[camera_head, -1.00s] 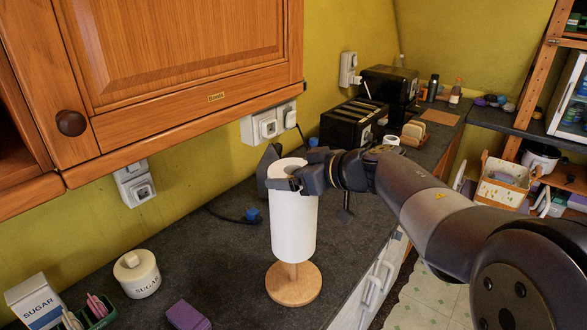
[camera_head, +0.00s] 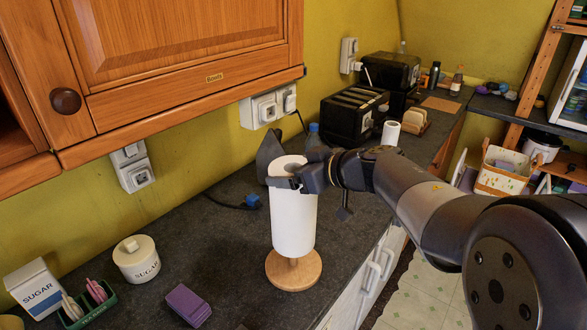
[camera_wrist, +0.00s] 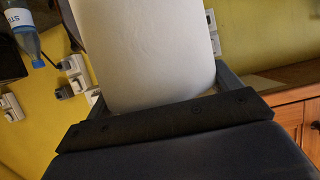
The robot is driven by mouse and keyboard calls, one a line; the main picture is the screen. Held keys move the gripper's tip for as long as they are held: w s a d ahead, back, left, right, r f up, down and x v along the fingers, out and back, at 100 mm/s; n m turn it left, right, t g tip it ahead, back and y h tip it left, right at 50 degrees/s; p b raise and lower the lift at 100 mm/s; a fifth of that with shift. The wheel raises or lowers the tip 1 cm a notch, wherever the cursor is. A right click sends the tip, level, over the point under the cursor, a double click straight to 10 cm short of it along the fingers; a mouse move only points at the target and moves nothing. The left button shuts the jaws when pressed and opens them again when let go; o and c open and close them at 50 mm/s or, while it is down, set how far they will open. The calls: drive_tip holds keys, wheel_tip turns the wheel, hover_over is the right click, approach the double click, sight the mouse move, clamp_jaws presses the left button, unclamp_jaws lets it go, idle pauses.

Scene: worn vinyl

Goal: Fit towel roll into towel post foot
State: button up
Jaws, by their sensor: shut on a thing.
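The white towel roll (camera_head: 293,222) stands upright around the post above the round wooden post foot (camera_head: 293,271). A short length of bare post shows between the roll's lower end and the foot, so the roll is off the base. My gripper (camera_head: 285,180) is shut on the roll near its top, from the right side. In the wrist view the roll (camera_wrist: 148,50) fills the middle, between the fingers. The post inside the roll is mostly hidden.
A black toaster (camera_head: 352,115), a second white roll (camera_head: 391,133) and a bottle (camera_head: 313,137) stand behind. A sugar canister (camera_head: 136,260), sugar box (camera_head: 36,289), green caddy (camera_head: 90,308) and purple block (camera_head: 188,305) lie left. The cupboard (camera_head: 180,65) overhangs the counter.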

drive_tip(key=shift+f, duration=0.1)
drive_tip(key=shift+f+b, duration=1.35)
drive_tip(key=shift+f, duration=2.9)
drive_tip(key=o, duration=1.3)
drive_tip(key=v, duration=1)
drive_tip(key=shift+s+d+r, duration=0.1)
drive_tip(key=shift+s+d, duration=0.2)
